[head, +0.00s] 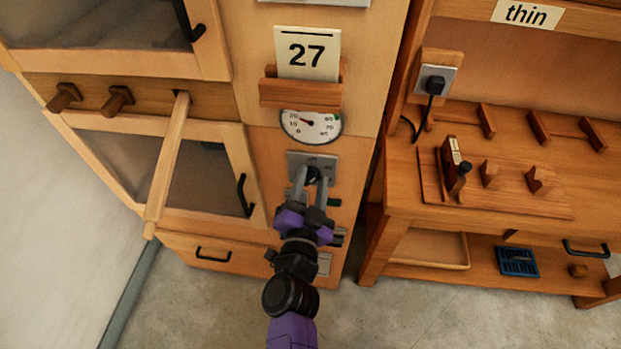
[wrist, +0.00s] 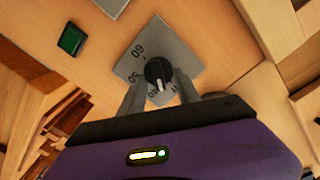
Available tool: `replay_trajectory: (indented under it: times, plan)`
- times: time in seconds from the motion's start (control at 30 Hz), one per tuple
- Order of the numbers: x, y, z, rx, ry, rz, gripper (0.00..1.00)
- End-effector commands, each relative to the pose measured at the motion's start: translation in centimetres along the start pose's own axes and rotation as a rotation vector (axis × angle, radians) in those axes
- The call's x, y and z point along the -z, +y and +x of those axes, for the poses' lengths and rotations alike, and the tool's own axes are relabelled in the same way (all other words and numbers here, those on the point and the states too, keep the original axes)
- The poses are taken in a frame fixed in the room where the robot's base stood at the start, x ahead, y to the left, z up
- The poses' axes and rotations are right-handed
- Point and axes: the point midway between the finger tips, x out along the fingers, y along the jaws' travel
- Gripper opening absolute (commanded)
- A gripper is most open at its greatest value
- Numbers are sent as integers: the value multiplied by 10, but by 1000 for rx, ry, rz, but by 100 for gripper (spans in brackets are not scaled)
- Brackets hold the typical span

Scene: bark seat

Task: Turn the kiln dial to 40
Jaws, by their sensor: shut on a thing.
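The kiln dial is a small black round knob (wrist: 157,72) on a grey plate (wrist: 176,50) with printed numbers, 60 and 50 readable in the wrist view. A white pointer mark on the knob faces down toward my gripper's palm in that view; the number it meets is hidden or unclear. My gripper (wrist: 160,86) is shut on the knob, one finger on each side. In the head view my gripper (head: 313,180) reaches the plate (head: 301,158) on the kiln front and covers most of the knob.
A round gauge (head: 311,127) sits above the dial, its needle near 20. Above it a card (head: 307,53) reading 27 stands in a wooden holder. A green rectangle (wrist: 71,39) lies beside the plate. A wooden workbench (head: 500,170) stands to the right.

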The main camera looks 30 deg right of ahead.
Motion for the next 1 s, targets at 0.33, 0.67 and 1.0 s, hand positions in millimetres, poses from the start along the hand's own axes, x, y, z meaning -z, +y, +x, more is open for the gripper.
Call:
replay_trajectory:
  times: [0.33, 0.67, 1.0]
  plan:
    - [0, 4, 0, 0, 3, 280, 0]
    - [0, 5, 0, -1, 2, 428, 0]
    - [-1, 6, 0, -2, 3, 462, 0]
